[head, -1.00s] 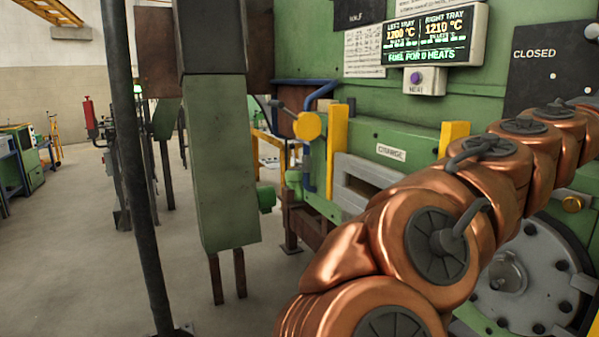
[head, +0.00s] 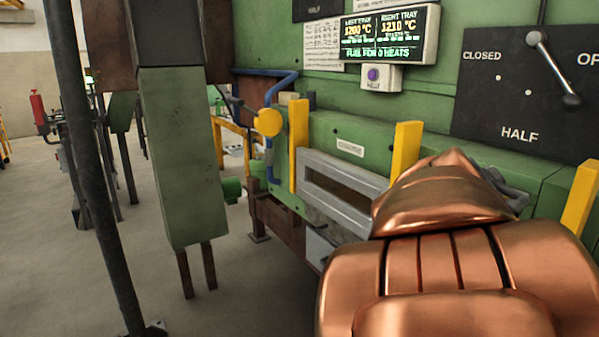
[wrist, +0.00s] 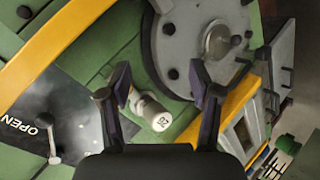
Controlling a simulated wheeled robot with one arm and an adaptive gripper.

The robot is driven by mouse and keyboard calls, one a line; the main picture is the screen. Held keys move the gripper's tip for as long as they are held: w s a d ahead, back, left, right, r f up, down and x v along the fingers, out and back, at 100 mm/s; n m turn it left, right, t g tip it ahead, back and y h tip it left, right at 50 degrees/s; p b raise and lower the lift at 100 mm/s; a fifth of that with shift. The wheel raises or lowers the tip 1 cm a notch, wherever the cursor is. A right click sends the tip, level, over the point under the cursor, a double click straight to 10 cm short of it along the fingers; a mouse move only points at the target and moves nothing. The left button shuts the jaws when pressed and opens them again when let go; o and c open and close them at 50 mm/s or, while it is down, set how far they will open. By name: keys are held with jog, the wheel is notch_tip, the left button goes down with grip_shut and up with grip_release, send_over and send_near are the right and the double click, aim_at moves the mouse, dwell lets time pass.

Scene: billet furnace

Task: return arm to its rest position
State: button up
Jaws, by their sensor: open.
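My copper-coloured arm (head: 440,260) is bunched up at the lower right of the head view. My gripper is hidden in that view. In the wrist view my gripper (wrist: 164,95) is open, with its two dark fingers spread apart.
The green furnace wall has a grey-framed charge slot (head: 340,190) and yellow posts (head: 299,145). A lever (head: 555,70) stands on the dark plate (head: 500,85). A dark pole (head: 85,170) and a green hanging column (head: 180,150) stand at left. Open floor (head: 50,270) lies lower left.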

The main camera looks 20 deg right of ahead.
jog(key=s+a+f+y+p, duration=0.1)
jog(key=a+f+y, duration=0.2)
jog(key=a+f, duration=0.2)
jog(key=s+a+f+n+g+y+p, duration=0.1)
jog(key=s+a+f+y, duration=0.1)
jog(key=a, duration=0.8)
jog(key=s+a+f+n+g+y+p, duration=0.1)
jog(key=a+f+y+p, duration=0.1)
jog(key=a+f+y, duration=0.2)
jog(key=a+f, duration=0.3)
jog(key=a, duration=0.1)
jog(key=shift+s+a+f, duration=0.25)
jog(key=shift+s+f, duration=0.05)
jog(key=s+a, duration=0.2)
jog(key=s+a+f+n+g+y, duration=0.1)
jog(key=s+a, duration=0.1)
jog(key=a, duration=0.1)
jog(key=s+a+f+g+y+p, duration=0.1)
jog(key=s+a, duration=0.1)
jog(key=a, duration=0.1)
jog(key=shift+n, duration=0.4)
